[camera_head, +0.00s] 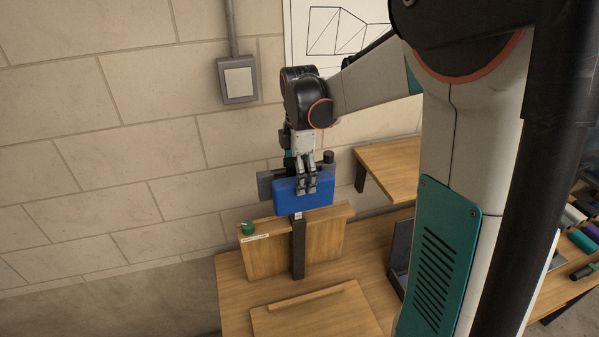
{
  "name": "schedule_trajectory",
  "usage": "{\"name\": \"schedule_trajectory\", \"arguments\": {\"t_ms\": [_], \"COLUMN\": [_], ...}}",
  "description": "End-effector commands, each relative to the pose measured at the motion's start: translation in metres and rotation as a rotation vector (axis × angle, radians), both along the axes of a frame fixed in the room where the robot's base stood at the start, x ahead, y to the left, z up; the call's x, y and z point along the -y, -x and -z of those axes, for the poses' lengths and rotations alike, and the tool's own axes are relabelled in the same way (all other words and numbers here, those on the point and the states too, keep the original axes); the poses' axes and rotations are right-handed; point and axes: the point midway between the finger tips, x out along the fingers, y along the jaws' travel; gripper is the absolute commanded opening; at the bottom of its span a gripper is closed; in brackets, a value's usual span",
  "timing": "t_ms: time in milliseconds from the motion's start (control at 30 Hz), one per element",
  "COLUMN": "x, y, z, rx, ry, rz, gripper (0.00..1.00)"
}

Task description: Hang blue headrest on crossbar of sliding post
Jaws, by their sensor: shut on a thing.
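The blue headrest (290,198) is a padded blue block near the middle of the head view. My gripper (308,186) is shut on its upper edge from above. The headrest sits in front of a dark crossbar, whose grey end (265,185) shows at its left and whose dark knob (328,157) shows at its upper right. A dark upright post (298,250) stands below the headrest on the bench. The headrest covers the top of the post and most of the crossbar. I cannot tell whether the headrest touches or hangs on the crossbar.
A wooden upright panel (265,258) with a green round piece (247,228) stands behind the post. A wooden board (312,312) lies on the bench in front. A wooden shelf (392,165) and a dark bracket (400,250) are to the right. A brick wall stands close behind.

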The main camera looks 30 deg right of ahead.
Motion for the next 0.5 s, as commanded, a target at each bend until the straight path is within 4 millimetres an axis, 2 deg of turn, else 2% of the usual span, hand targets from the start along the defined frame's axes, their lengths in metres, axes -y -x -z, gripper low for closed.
{"name": "schedule_trajectory", "arguments": {"t_ms": [367, 400, 433, 500], "x": [0.0, 0.0, 0.0, 0.0], "y": [0.0, 0.0, 0.0, 0.0], "z": [0.0034, 0.0034, 0.0034, 0.0034], "rx": [0.0, 0.0, 0.0, 0.0], "ry": [0.0, 0.0, 0.0, 0.0], "rz": [0.0, 0.0, 0.0, 0.0], "gripper": [0.51, 0.9, 0.97, 1.0]}}
